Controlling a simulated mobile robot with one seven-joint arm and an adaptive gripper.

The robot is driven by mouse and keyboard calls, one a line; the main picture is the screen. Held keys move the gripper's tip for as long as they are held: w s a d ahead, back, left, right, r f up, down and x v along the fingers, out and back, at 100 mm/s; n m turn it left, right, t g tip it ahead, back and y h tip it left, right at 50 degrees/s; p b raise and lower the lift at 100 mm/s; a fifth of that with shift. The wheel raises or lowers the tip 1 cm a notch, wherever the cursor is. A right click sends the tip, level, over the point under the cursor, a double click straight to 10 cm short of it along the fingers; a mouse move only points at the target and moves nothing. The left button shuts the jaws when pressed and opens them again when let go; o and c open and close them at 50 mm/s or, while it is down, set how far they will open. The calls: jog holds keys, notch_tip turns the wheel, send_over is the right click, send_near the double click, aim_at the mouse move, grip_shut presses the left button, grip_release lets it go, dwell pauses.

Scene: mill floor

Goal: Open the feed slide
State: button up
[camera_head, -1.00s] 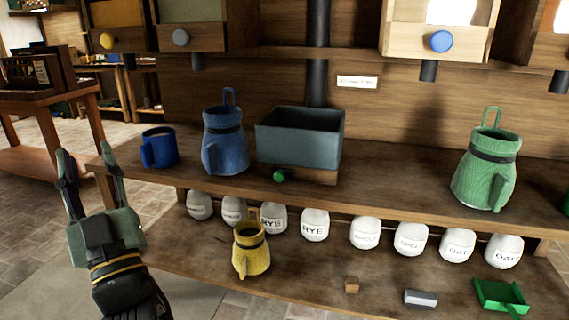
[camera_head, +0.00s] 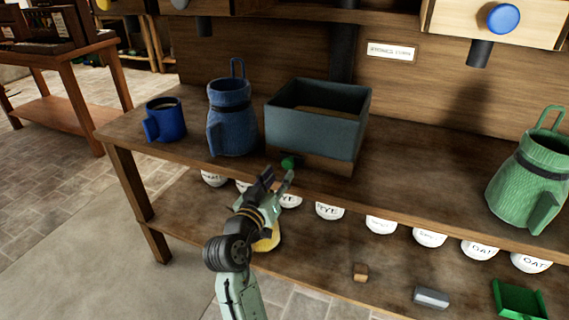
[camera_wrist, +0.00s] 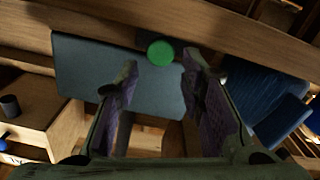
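A dark blue-grey open-topped box (camera_head: 312,124) stands on the upper shelf. A wooden slide (camera_head: 328,163) with a round green knob (camera_head: 290,162) is at its base, facing the front edge. In the head view my gripper (camera_head: 278,176) is just in front of and below the knob, low at the shelf edge. In the wrist view my gripper (camera_wrist: 158,68) has its two fingers spread apart with nothing held. The green knob (camera_wrist: 160,53) shows between the fingertips, and a gap to them seems to remain. The box (camera_wrist: 80,75) fills the view behind; the picture is turned upside down.
A blue jug (camera_head: 231,128) and blue mug (camera_head: 165,121) stand left of the box. A green jug (camera_head: 528,170) stands far right. White jars (camera_head: 330,211), a yellow jug (camera_head: 267,240) partly behind my arm, and small items are on the lower shelf.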

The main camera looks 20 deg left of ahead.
aim_at(286, 165)
jog(key=shift+w+p, duration=0.4)
jog(key=shift+w, duration=1.85)
jog(key=shift+c, duration=0.2)
grip_shut()
